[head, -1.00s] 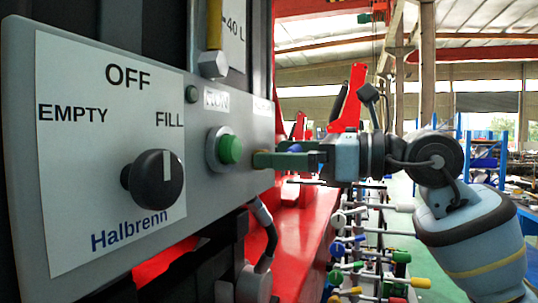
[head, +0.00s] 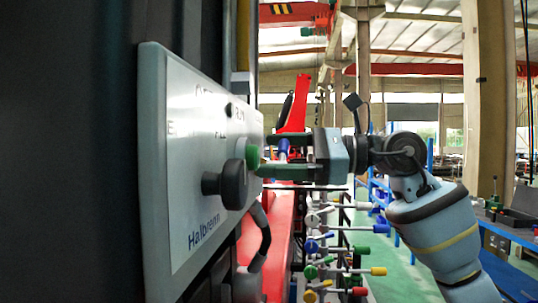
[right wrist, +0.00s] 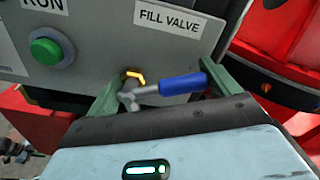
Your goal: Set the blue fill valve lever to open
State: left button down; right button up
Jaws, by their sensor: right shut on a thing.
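The blue fill valve lever (right wrist: 183,84) shows in the right wrist view below the FILL VALVE label (right wrist: 168,17). Its blue handle points right and slightly up from a grey metal stem, near a yellow-orange fitting (right wrist: 135,76). My right gripper (right wrist: 165,88) has its green fingers on either side of the lever, shut on it lengthwise; the handle end meets the right finger. In the head view my right gripper (head: 280,154) is at the panel's far edge, with a bit of the blue handle (head: 283,147) showing between its fingers. My left gripper is not in view.
The grey control panel (head: 153,170) is seen nearly edge-on, with a black selector knob (head: 228,185) and a green RUN button (right wrist: 46,50) close by. A red structure (head: 270,245) lies below. Several coloured levers (head: 335,250) stand beyond.

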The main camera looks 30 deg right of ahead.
aim_at(255, 143)
jog(key=shift+s+a+r+n+p, duration=0.1)
jog(key=shift+s+r+n+p, duration=0.1)
jog(key=shift+n, duration=0.35)
jog(key=shift+s+a+r+n+p, duration=0.1)
jog(key=shift+r+n, duration=0.05)
jog(key=shift+n, duration=0.4)
jog(key=shift+s+r+n, duration=0.1)
jog(key=shift+r+n, duration=0.1)
jog(key=shift+n, duration=0.7)
jog(key=n, duration=0.3)
jog(key=s+n, duration=0.1)
jog(key=shift+a+r, duration=0.25)
jog(key=shift+a, duration=0.15)
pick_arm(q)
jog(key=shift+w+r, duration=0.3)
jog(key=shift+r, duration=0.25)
pick_arm(e)
jog(key=shift+s+a+n, duration=0.2)
jog(key=shift+s+n, duration=0.05)
jog(key=shift+n, duration=0.95)
jog(key=shift+s+a+n, duration=0.15)
jog(key=shift+s+n, duration=0.1)
jog(key=shift+n, duration=0.95)
